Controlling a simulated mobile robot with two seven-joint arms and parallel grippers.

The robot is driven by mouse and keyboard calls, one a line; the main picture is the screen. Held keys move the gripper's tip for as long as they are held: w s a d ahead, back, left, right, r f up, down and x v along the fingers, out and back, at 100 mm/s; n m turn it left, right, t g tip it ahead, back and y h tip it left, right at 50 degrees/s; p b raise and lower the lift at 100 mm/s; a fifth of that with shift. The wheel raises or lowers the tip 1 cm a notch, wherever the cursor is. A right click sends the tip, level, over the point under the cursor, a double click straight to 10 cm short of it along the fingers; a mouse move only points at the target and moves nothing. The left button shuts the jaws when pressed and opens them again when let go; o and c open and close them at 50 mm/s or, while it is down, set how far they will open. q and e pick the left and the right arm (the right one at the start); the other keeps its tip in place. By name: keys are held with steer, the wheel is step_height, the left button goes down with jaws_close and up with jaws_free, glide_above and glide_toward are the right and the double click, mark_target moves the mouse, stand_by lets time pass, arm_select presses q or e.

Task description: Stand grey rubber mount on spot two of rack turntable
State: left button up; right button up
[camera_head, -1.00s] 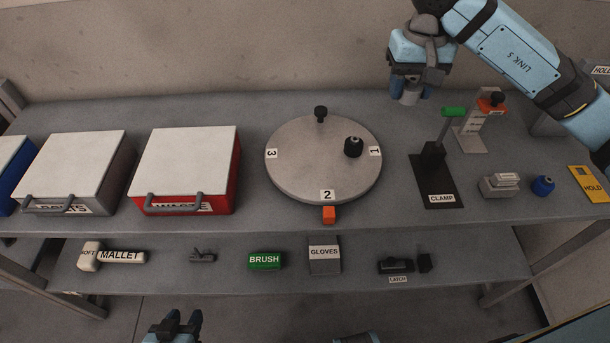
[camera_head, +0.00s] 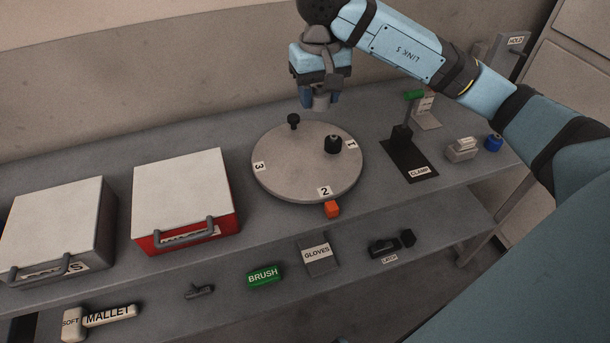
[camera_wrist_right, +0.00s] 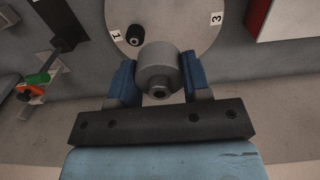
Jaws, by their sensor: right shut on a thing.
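The grey rubber mount (camera_wrist_right: 160,70) is a short grey cylinder with a dark-holed stub. My right gripper (camera_head: 320,100) is shut on it and holds it in the air behind the turntable; the mount's lower end (camera_head: 321,103) shows below the fingers in the head view. The rack turntable (camera_head: 290,170) is a round grey disc with labels 1, 2 and 3 at its rim. Spot two (camera_head: 325,191) is at the front rim and looks empty. A black mount (camera_head: 333,145) stands near label 1. My left gripper is not in view.
A black knob (camera_head: 293,121) stands at the turntable's back edge and an orange block (camera_head: 332,209) at its front. A red bin (camera_head: 235,215) is to the left. The clamp (camera_head: 408,160) is to the right. A lower shelf holds tools.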

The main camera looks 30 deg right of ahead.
glide_above(317, 174)
step_height(317, 174, down, 15)
steer(key=shift+a+f, duration=0.1)
steer(key=shift+f, duration=2.3)
steer(key=shift+f+b, duration=0.1)
steer(key=shift+b, duration=0.25)
steer(key=o, duration=0.9)
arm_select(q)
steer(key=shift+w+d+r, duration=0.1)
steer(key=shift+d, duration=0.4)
